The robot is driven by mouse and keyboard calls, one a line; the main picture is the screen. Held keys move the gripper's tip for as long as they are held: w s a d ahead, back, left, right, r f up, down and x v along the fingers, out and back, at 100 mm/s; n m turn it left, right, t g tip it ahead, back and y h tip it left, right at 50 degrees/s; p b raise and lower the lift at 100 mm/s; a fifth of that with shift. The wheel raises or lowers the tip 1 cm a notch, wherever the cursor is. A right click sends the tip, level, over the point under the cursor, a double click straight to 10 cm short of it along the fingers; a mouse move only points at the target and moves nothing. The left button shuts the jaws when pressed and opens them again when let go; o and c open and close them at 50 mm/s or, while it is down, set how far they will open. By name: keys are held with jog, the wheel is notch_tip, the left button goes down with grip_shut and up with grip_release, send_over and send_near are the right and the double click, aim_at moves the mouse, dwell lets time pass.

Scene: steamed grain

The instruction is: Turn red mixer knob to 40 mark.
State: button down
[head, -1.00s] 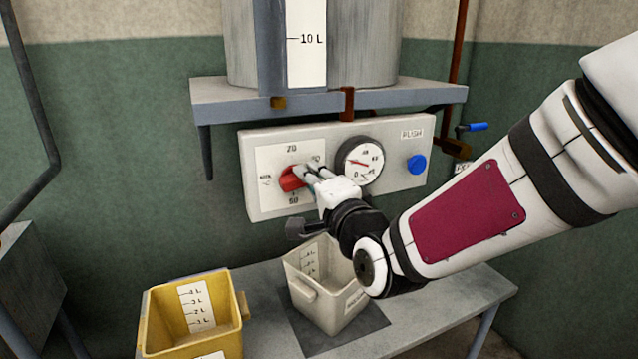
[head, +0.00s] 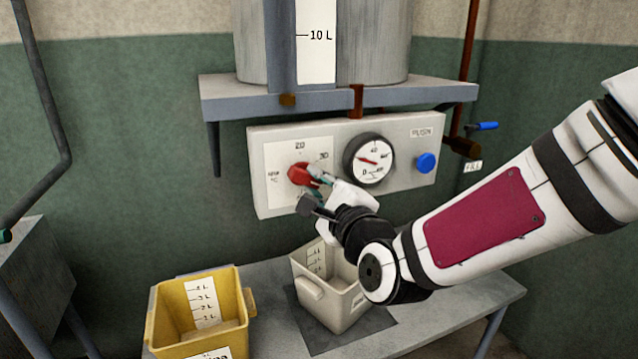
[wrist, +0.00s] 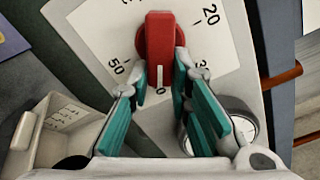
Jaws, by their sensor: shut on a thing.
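The red mixer knob (head: 301,174) sits on a white dial plate at the left of the wall panel. It also shows in the wrist view (wrist: 158,42), with a pale line at its lower end. That end points at a partly covered number ending in 0, between the 50 and a partly hidden number on the right. My gripper (head: 318,180) reaches the knob from the lower right. In the wrist view its teal-padded fingers (wrist: 160,75) lie on both sides of the knob's lower end, shut on it. In the head view the gripper hides the dial's lower right.
A round gauge (head: 369,160) and a blue push button (head: 426,163) are right of the dial. Below stand a white bin (head: 322,300) and a yellow bin (head: 170,318) on a table. A shelf (head: 340,100) with a metal tank is above.

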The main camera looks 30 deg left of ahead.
dwell(0.5)
jog(key=c, duration=1.5)
grip_release()
jog(key=v, duration=0.7)
jog(key=shift+s+d, duration=0.15)
jog(key=shift+s, duration=0.05)
jog(key=shift+f, duration=0.1)
